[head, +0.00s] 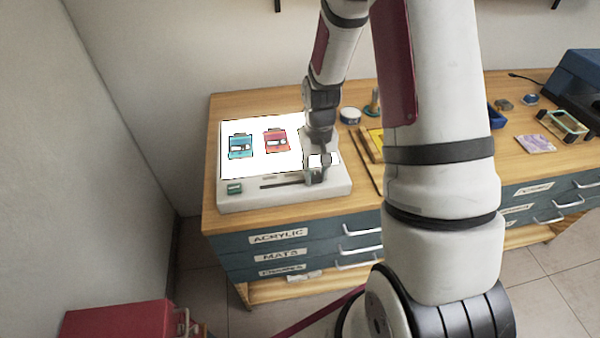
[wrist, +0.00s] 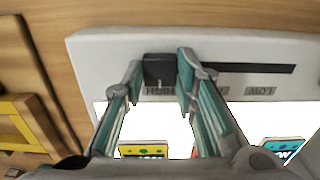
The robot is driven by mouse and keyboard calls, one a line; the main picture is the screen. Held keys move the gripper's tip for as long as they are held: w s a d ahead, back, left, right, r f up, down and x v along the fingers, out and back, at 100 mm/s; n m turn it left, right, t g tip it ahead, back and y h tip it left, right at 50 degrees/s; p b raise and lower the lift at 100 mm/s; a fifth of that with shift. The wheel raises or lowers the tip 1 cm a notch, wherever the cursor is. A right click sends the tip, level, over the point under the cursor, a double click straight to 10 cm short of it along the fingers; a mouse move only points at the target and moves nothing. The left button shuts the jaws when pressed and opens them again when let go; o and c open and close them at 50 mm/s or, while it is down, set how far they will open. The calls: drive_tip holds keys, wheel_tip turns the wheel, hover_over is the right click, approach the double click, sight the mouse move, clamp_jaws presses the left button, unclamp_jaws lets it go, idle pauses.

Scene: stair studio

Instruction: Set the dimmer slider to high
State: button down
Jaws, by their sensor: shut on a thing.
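The white light box (head: 228,200) stands on the wooden workbench, its panel glowing bright white. Its dark dimmer slot (head: 280,182) runs along the front edge, and the slot also shows in the wrist view (wrist: 250,68). The dark slider knob (wrist: 158,70) is at the slot's left end in the wrist view, beside the upside-down HIGH label (wrist: 160,91). The LOW label (wrist: 260,91) is by the other end. My gripper (wrist: 160,62) is shut on the knob, one finger on each side. In the head view my gripper (head: 317,176) is at the slot's right end and hides the knob.
A teal card (head: 240,147) and a red card (head: 276,141) lie on the glowing panel. A yellow tray (head: 372,145) is close to the box's right side. Drawers (head: 300,250) are below.

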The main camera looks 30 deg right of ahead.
sight(318, 175)
drive_tip(key=shift+d, duration=0.25)
drive_tip(key=c, duration=1.3)
unclamp_jaws()
drive_tip(key=shift+s+d, duration=0.1)
drive_tip(key=shift+r, duration=0.5)
wheel_tip(318, 175, up, 11)
drive_tip(key=shift+r, duration=0.1)
